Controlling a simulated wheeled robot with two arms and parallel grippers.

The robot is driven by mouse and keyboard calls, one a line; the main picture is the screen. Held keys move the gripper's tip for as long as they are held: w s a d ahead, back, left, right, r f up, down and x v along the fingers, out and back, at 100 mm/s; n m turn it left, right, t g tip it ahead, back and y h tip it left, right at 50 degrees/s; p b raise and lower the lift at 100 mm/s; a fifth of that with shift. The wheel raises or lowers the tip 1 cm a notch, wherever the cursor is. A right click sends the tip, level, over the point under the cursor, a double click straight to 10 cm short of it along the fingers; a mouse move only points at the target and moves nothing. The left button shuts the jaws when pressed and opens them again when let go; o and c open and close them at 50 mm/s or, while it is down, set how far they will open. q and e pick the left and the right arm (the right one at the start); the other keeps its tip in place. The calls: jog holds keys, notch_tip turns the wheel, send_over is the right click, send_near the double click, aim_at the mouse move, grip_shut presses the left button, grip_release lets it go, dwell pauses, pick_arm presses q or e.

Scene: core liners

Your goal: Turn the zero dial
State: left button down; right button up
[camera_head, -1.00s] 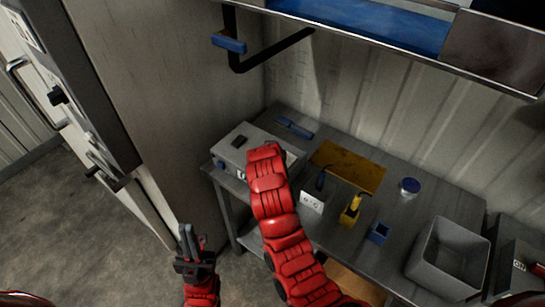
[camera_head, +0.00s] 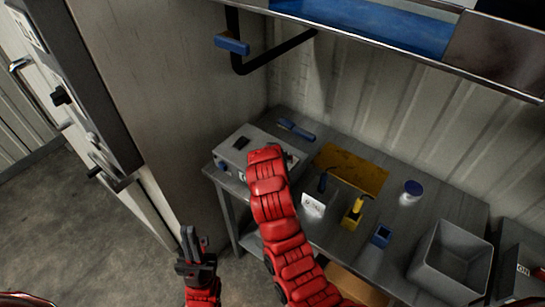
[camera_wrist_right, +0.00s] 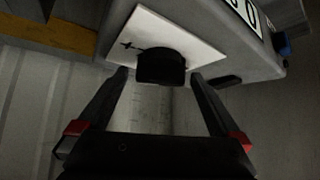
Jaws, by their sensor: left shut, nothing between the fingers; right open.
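A black round dial (camera_wrist_right: 161,67) sits on a white plate (camera_wrist_right: 195,42) with a printed arrow, on the face of a grey box (camera_wrist_right: 225,12). My right gripper (camera_wrist_right: 160,78) is open in the right wrist view, one finger on each side of the dial and slightly below it; I cannot tell whether they touch it. In the head view the grey box (camera_head: 232,152) stands on the bench, and my red right arm hides the dial and right gripper. My left gripper (camera_head: 191,240) is shut and empty, low over the floor left of the bench.
The bench (camera_head: 445,210) holds a yellow plate (camera_head: 350,170), a white block (camera_head: 313,205), a yellow tool (camera_head: 353,212), a blue-lidded jar (camera_head: 412,190) and a grey bin (camera_head: 450,262). A shelf edge (camera_head: 400,50) hangs above. A cabinet (camera_head: 75,85) stands left.

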jog(key=b+v, duration=0.2)
jog(key=v, duration=0.4)
jog(key=shift+s+a+r, duration=0.1)
jog(key=shift+s+r, duration=0.15)
jog(key=p+v, duration=0.4)
jog(key=v, duration=0.6)
jog(key=shift+p, duration=0.35)
